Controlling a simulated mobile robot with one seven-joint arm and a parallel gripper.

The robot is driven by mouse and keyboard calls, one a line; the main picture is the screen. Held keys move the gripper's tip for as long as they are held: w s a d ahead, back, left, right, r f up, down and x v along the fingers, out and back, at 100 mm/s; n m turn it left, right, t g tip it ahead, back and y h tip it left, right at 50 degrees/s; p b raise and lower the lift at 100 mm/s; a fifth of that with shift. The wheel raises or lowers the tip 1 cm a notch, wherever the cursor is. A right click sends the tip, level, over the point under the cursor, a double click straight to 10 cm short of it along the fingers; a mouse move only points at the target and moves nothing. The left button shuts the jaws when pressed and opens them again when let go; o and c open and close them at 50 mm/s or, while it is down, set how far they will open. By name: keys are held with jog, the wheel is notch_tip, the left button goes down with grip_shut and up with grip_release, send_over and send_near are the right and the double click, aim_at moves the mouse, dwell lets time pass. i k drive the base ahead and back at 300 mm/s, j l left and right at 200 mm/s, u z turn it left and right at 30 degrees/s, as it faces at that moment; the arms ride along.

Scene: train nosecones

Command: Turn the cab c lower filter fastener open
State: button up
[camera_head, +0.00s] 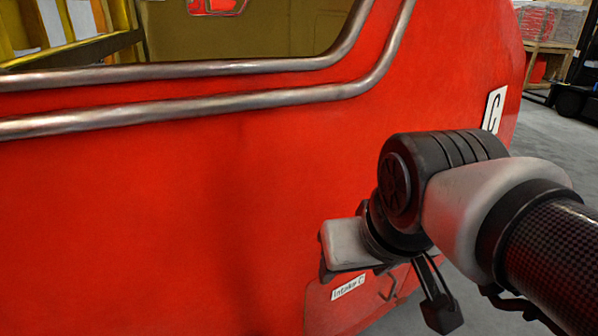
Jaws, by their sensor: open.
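The red cab (190,220) fills most of the head view. A white plate with a black letter C (494,109) is on its right part. A small label reading "Intake C" (348,287) sits low on the cab, on a panel (345,312) with visible edges. My gripper (348,258) is just above this label, close to the cab's surface. It is open, but its fingers are mostly hidden behind my wrist. I cannot make out the lower filter fastener. A small dark mark (388,292) shows on the panel right of the label.
Two metal rails (180,110) run along the cab below a window opening. Yellow framework (70,45) stands at the upper left. Grey floor (555,140) is open at the right, with stacked crates (548,25) behind. My arm covers the lower right.

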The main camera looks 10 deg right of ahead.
aim_at(401, 301)
jog(key=l+z, duration=0.1)
jog(key=z, duration=0.3)
jog(key=l+z, duration=0.15)
jog(key=z, duration=0.25)
jog(key=j+z, duration=0.35)
jog(key=u, duration=0.1)
